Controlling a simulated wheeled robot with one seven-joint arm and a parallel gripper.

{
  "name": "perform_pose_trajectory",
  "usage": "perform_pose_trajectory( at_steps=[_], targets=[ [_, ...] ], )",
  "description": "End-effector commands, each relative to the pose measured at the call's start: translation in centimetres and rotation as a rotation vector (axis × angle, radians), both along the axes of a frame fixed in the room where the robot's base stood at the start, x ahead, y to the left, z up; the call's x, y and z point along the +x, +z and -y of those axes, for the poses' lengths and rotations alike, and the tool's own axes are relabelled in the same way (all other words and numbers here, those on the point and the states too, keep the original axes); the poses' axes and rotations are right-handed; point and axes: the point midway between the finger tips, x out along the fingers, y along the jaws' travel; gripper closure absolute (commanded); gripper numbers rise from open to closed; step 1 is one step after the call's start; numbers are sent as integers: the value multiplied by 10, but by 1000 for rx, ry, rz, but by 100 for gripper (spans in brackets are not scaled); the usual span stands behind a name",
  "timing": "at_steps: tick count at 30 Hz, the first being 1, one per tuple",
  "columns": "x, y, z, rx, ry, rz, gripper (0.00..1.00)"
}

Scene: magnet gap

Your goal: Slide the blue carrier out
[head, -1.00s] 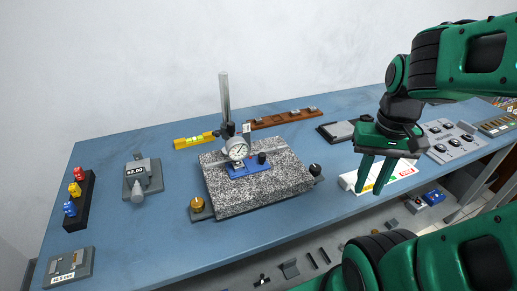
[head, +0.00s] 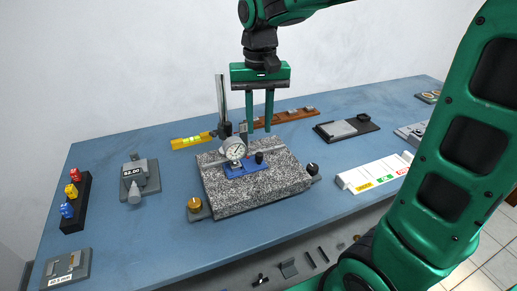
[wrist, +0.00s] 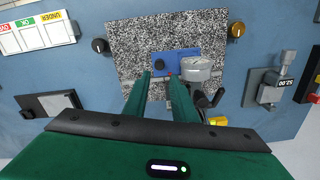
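The blue carrier (head: 236,171) lies flat on the speckled granite block (head: 225,200), under the round dial gauge (head: 234,149). A dark knob (head: 259,157) stands on its right part. In the wrist view the carrier (wrist: 183,58) shows beyond the fingertips, its knob (wrist: 159,64) to the left and the dial gauge (wrist: 197,68) covering its right part. My gripper (head: 260,129) points down behind and above the block, its two green fingers apart with nothing between them. In the wrist view my gripper (wrist: 160,74) is also open and empty.
The gauge's upright post (head: 221,100) stands close left of my fingers. A yellow level (head: 190,142) and a brown rack (head: 290,116) lie behind the block. A brass knob (head: 195,204) and a black knob (head: 312,169) flank it.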

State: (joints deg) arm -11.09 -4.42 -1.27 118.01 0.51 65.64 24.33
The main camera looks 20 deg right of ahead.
Motion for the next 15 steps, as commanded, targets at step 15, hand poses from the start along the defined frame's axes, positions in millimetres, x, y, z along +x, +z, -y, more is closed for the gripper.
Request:
perform_pose_trajectory(
  at_steps=[15],
  targets=[
    [-1,-81,0,0,1,-3,76]
  ],
)
